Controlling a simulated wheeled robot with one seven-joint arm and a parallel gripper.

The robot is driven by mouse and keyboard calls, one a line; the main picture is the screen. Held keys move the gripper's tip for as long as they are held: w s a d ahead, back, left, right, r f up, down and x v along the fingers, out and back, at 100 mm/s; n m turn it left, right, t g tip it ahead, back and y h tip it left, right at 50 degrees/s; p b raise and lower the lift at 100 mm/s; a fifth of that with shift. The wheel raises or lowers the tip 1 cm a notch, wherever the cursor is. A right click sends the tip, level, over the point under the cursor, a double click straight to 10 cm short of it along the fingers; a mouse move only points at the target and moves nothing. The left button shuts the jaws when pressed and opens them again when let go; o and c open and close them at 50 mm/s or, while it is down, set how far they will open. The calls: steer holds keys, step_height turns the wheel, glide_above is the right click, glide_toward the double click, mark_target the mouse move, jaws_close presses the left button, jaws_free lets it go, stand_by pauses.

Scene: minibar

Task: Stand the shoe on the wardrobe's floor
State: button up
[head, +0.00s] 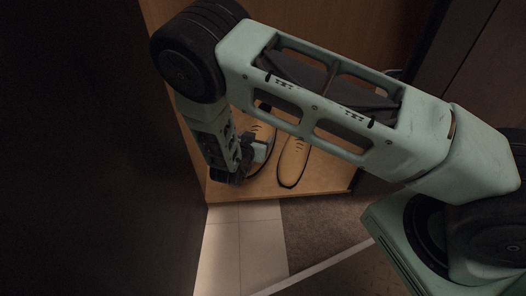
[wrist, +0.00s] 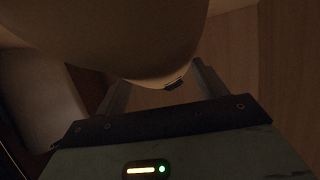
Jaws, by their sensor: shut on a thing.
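My gripper (head: 256,154) is low over the wardrobe's wooden floor (head: 318,178), shut on a tan shoe (head: 263,131). The gripper and my arm hide part of this shoe in the head view. In the wrist view the held shoe (wrist: 125,38) fills the upper middle, between the two fingers. It looks upright on or just above the floor; I cannot tell whether its sole touches.
A second tan shoe (head: 292,163) with a dark sole edge stands on the wardrobe floor, just right of the held one. A dark panel (head: 90,170) is at the left. Pale tiles (head: 240,245) and brown carpet (head: 325,228) lie in front of the wardrobe.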

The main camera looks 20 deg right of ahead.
step_height(320, 180, down, 7)
steer(key=b, duration=0.3)
steer(key=shift+b, duration=0.4)
steer(key=shift+r, duration=0.15)
steer(key=o, duration=1.2)
steer(key=shift+s+r, duration=0.1)
steer(key=p+v, duration=0.5)
steer(key=v, duration=0.5)
steer(key=shift+a+r+p, duration=0.15)
steer(key=shift+p, duration=0.25)
steer(key=shift+s+a+r, duration=0.15)
steer(key=shift+s+a, duration=0.35)
steer(key=shift+s, duration=0.15)
